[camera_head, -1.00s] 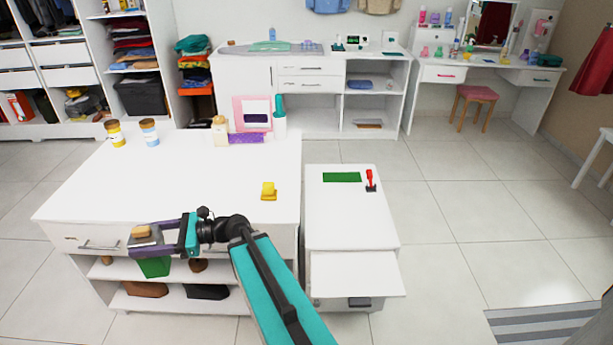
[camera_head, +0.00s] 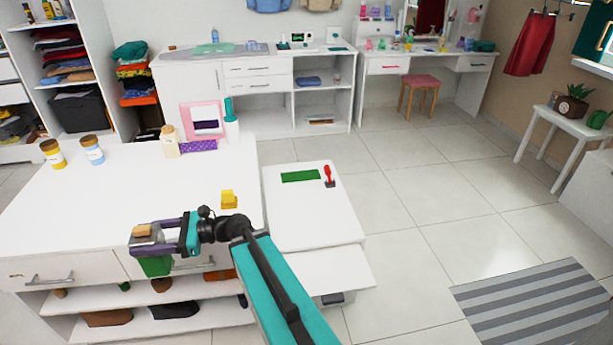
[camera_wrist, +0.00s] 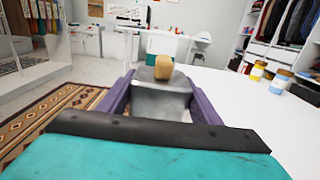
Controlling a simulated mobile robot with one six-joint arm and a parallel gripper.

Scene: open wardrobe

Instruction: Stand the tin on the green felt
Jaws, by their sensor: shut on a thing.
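The tin has a tan cap (camera_head: 142,230), a grey top and a green body (camera_head: 155,266). It hangs roughly upright between the purple fingers of my gripper (camera_head: 152,246), with its middle hidden by a finger. In the wrist view my gripper (camera_wrist: 161,100) is shut around the tin's grey top (camera_wrist: 160,100), with the tan cap beyond. The green felt (camera_head: 300,176) lies flat and bare on a low white cabinet, to the right of and farther back than my gripper. The tin is apart from it, near the front edge of the big white table.
A red-handled tool (camera_head: 328,176) stands close to the felt's right end. A yellow object (camera_head: 228,199) is on the big white table (camera_head: 100,207), between gripper and felt. Jars (camera_head: 92,149) and a pink-framed item (camera_head: 206,119) stand farther back.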

